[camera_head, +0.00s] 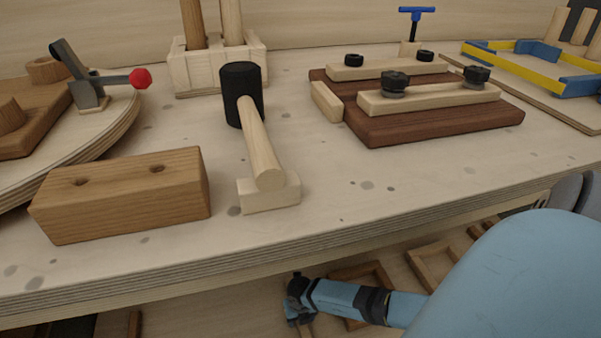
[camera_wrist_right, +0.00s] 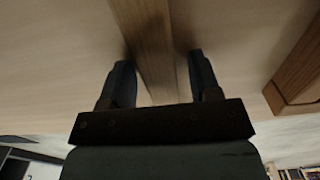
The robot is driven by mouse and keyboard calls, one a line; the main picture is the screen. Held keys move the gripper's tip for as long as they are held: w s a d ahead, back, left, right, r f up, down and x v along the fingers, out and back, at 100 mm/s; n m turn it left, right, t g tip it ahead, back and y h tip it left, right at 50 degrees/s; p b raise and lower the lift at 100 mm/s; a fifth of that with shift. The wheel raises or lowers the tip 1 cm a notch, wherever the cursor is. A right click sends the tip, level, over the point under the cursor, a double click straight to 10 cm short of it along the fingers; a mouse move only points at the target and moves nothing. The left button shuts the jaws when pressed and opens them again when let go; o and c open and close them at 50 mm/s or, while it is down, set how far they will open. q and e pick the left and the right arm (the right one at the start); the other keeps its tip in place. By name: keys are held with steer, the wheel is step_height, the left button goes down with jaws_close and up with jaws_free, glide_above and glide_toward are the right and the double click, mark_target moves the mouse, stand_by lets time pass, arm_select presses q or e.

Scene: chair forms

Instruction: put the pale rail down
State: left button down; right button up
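My right gripper (camera_head: 298,302) is low in the head view, beyond and below the bench's front edge. In the right wrist view my right gripper (camera_wrist_right: 163,80) has its fingers apart, with visible gaps on both sides of a tan wooden strip (camera_wrist_right: 145,35) running between them. Whether this strip is the pale rail I cannot tell. Two pale rails with black knobs, a front one (camera_head: 430,99) and a rear one (camera_head: 385,69), lie on a dark red-brown board (camera_head: 440,127). A short pale piece (camera_head: 326,101) sits at the board's left edge. My left gripper is not in view.
On the bench (camera_head: 330,210) stand a two-holed wooden block (camera_head: 125,200), a black-headed mallet (camera_head: 258,140) and a pale box with dowels (camera_head: 215,68). A red-knobbed clamp (camera_head: 88,85) is at left, a yellow-and-blue frame (camera_head: 515,52) at right. Wooden frames (camera_head: 435,262) lie below.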

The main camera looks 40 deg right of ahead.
steer(key=shift+r, duration=0.1)
step_height(320, 180, up, 2)
steer(key=shift+r+p, duration=0.25)
steer(key=shift+p, duration=0.5)
arm_select(q)
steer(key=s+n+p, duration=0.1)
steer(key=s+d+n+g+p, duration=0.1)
steer(key=p, duration=0.1)
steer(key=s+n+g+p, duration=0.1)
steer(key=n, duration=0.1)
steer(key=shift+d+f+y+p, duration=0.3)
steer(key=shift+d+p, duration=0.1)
arm_select(e)
step_height(320, 180, up, 10)
steer(key=shift+f, duration=0.15)
